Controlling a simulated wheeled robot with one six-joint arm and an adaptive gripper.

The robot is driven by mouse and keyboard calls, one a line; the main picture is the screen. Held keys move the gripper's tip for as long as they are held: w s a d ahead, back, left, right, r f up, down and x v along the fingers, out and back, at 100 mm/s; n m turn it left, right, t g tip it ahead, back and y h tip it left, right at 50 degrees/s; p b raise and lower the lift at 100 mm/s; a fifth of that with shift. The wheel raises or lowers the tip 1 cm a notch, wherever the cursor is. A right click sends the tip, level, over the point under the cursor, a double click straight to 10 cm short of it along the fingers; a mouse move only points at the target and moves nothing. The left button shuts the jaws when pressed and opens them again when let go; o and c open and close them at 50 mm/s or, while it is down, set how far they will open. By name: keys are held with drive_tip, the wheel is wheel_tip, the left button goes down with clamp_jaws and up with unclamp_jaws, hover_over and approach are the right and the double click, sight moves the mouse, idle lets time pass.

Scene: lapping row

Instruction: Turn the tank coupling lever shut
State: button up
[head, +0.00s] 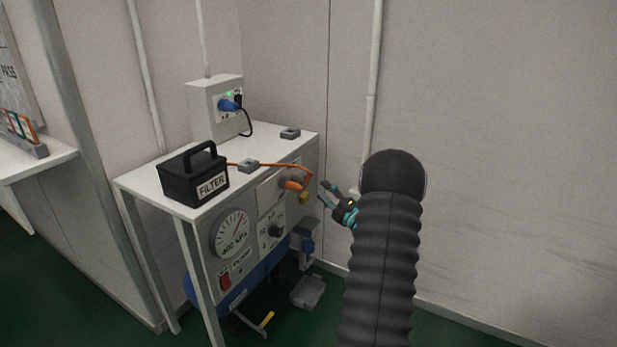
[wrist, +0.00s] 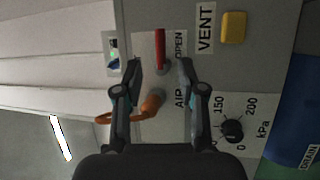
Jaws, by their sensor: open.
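A red lever (wrist: 160,48) stands on the grey front panel (wrist: 195,65) in the wrist view, beside an OPEN label. It points along the direction of that label. An orange hose end (wrist: 151,105) is at the AIR label just behind it. My gripper (wrist: 160,68) is open, with one finger on each side of the lever in the picture; I cannot tell whether either touches it. In the head view my gripper (head: 328,193) is just right of the panel, near the orange coupling (head: 294,179). The red lever cannot be made out there.
A yellow VENT button (wrist: 233,28) and a kPa dial knob (wrist: 233,131) sit near the lever. A black FILTER box (head: 194,178) and an orange hose (head: 275,166) lie on the bench. A blue tank (head: 262,277) is below. The right wall is bare.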

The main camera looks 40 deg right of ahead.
sight(308, 176)
drive_tip(key=w, duration=0.3)
drive_tip(key=w+r, duration=0.1)
drive_tip(key=w, duration=0.5)
drive_tip(key=shift+w+r, duration=0.2)
drive_tip(key=shift+r, duration=0.15)
clamp_jaws()
